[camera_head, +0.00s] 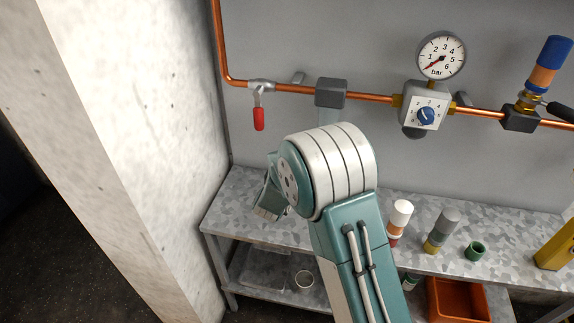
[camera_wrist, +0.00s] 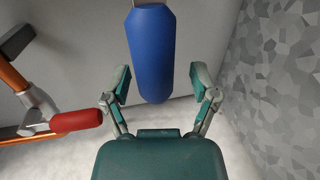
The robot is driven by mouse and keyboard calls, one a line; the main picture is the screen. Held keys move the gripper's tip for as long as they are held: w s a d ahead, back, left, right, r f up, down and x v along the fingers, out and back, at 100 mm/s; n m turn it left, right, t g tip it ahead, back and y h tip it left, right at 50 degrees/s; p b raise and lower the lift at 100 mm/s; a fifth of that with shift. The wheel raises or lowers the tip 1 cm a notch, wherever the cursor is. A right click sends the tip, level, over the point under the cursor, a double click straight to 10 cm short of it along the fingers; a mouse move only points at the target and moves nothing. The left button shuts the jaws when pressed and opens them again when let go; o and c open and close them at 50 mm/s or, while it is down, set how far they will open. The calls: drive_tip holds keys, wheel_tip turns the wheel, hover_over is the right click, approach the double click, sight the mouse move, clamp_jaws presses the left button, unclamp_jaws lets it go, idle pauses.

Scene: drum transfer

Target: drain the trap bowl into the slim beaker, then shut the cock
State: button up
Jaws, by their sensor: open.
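In the head view, a grey block (camera_head: 331,93) sits on the copper pipe with a pale translucent body (camera_head: 328,115) under it, likely the trap bowl, mostly hidden by my arm. My gripper (camera_head: 265,207) is above the bench's left end, partly hidden behind my wrist. In the wrist view my gripper (camera_wrist: 165,90) is open, with the fingers spread either side of a blue rounded grip (camera_wrist: 152,55), apparently the cock's handle. I see no contact. No slim beaker can be made out on the bench top; my arm hides part of it.
A red-handled valve (camera_head: 258,117) hangs from the pipe at left; it also shows in the wrist view (camera_wrist: 76,121). A regulator (camera_head: 424,108) with a gauge is right. Cylinders (camera_head: 399,222) and a green cup (camera_head: 475,251) stand on the bench.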

drive_tip(key=shift+d, duration=0.1)
drive_tip(key=shift+s, duration=0.2)
drive_tip(key=v, duration=1.1)
drive_tip(key=shift+s+a, duration=0.25)
drive_tip(key=shift+a, duration=0.05)
drive_tip(key=shift+r, duration=0.15)
drive_tip(key=s+d+r+m+g+y, duration=0.1)
drive_tip(key=s+r+m+g+y, duration=0.1)
drive_tip(key=s+r+m+y, duration=0.3)
drive_tip(key=s+d+r+m+g+y, duration=0.1)
drive_tip(key=s+d+r+g+y, duration=0.1)
drive_tip(key=r, duration=0.5)
drive_tip(key=s+d+r+m+g+h, duration=0.1)
drive_tip(key=s+d+m, duration=0.3)
drive_tip(key=s, duration=0.6)
drive_tip(key=s+d+r+m+g+h, duration=0.1)
drive_tip(key=s+d+m+g, duration=0.3)
drive_tip(key=s, duration=0.7)
drive_tip(key=shift+s+d+m, duration=0.25)
drive_tip(key=shift+d+m, duration=0.05)
drive_tip(key=shift+d, duration=0.7)
